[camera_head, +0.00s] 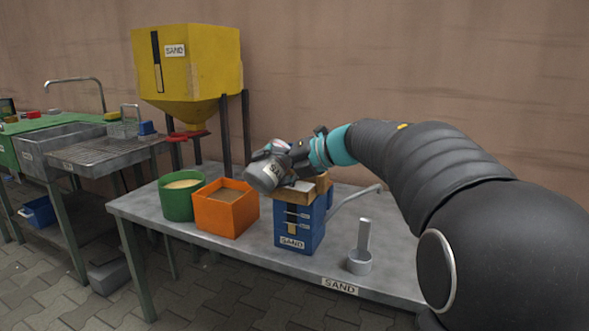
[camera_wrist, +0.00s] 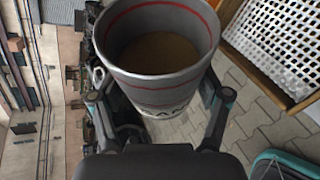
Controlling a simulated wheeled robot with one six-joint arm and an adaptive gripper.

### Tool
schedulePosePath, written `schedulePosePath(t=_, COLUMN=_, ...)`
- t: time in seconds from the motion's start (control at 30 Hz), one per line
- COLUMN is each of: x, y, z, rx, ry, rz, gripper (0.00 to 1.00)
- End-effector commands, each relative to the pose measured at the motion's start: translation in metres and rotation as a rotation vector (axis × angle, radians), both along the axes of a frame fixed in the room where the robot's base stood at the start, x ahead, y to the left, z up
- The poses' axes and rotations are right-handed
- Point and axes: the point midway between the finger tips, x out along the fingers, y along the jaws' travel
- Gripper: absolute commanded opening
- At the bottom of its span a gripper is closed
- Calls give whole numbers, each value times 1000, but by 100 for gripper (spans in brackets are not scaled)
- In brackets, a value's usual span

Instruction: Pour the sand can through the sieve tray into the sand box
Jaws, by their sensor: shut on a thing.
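The grey sand can (camera_head: 264,174) is in my gripper (camera_head: 284,158) and is held tilted above the table. In the wrist view the can (camera_wrist: 160,82) has red lines near its rim and brown sand inside. The fingers of my gripper (camera_wrist: 157,98) close on both sides of it. The blue sand box (camera_head: 297,226) stands on the table with a SAND label. The wood-framed sieve tray (camera_head: 297,194) sits on top of it, partly hidden by the can and my gripper. The sieve's white mesh (camera_wrist: 285,40) shows at upper right in the wrist view, beside the can.
An orange box (camera_head: 226,222) and a green tub (camera_head: 178,205) stand left on the grey table (camera_head: 205,249). A yellow SAND hopper (camera_head: 187,75) rises behind. A sink bench (camera_head: 100,151) is at left.

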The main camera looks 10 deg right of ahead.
Motion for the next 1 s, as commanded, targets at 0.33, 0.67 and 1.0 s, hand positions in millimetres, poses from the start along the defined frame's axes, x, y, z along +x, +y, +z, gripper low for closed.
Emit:
schedulePosePath(t=0.33, x=0, y=0, z=0, rx=17, ry=13, rz=0, gripper=9)
schedulePosePath(t=0.67, x=0, y=0, z=-1, rx=31, ry=25, rz=0, gripper=9)
schedulePosePath(t=1.0, x=0, y=0, z=0, rx=47, ry=39, rz=0, gripper=9)
